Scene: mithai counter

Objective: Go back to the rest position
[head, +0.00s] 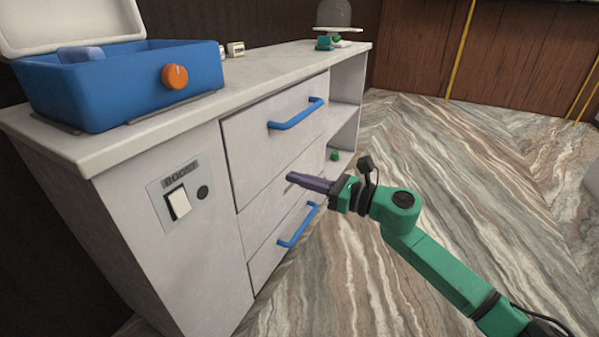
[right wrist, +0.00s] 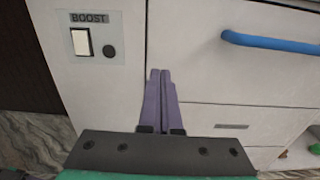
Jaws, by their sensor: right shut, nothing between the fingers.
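My right gripper (head: 308,182) is shut and empty, held in front of the drawers of the white counter. Its purple fingers lie together in the right wrist view (right wrist: 160,75), pointing at the counter front between the boost switch and the upper drawer handle. I cannot tell whether the fingertips touch the front. My green right arm comes in from the lower right in the head view. My left gripper is not in view.
The white counter (head: 270,68) has blue drawer handles (head: 297,114) and a boost switch (head: 178,202), also in the right wrist view (right wrist: 81,41). A blue box (head: 120,85) with an orange knob (head: 174,76) stands on top. The marble-patterned floor (head: 470,170) at right is clear.

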